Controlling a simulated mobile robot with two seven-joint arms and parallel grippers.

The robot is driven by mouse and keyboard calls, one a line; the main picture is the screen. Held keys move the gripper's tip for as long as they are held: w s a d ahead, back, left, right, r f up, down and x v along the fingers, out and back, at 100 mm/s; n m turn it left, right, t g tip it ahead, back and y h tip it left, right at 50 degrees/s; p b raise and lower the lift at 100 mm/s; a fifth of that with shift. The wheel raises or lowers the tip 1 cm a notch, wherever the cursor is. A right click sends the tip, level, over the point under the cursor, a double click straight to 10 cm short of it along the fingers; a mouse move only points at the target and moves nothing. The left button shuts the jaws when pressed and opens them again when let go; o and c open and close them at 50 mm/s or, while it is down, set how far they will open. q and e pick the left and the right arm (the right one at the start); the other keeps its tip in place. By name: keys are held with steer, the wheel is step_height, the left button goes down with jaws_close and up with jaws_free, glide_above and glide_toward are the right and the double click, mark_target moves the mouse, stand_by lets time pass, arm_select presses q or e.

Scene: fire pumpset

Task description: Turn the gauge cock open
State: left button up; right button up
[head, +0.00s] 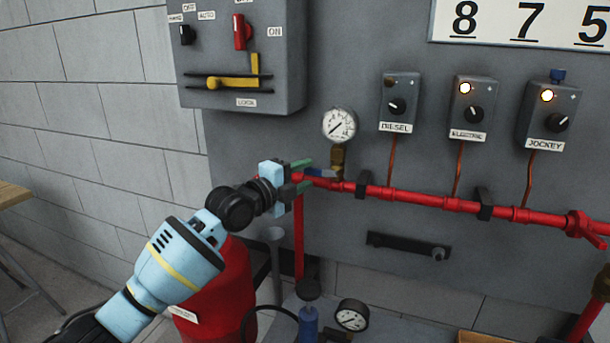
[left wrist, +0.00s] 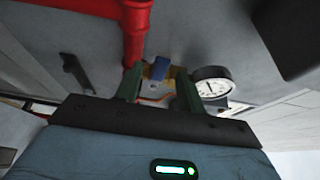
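The gauge cock is a brass fitting (head: 338,158) under a round white gauge (head: 339,125) on the red pipe, with a blue lever (head: 322,173) that points left, along the pipe. My left gripper (head: 305,175) is at the lever from the left, its green fingers apart. In the left wrist view, the blue lever (left wrist: 158,68) shows just beyond and between the open fingertips (left wrist: 158,82). I cannot tell whether a finger touches it. The gauge (left wrist: 211,82) is beside the right finger there. My right gripper is not in view.
The red pipe (head: 400,194) runs across the grey panel, close under the gripper. A control box (head: 245,55) is above, and several small switch boxes (head: 470,105) are to the right. A red tank (head: 222,290) stands below my arm. A second gauge (head: 351,315) lies low in front.

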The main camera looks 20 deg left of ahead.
arm_select(q)
steer(key=shift+w+d, duration=0.25)
steer(key=shift+w, duration=0.2)
jaws_close()
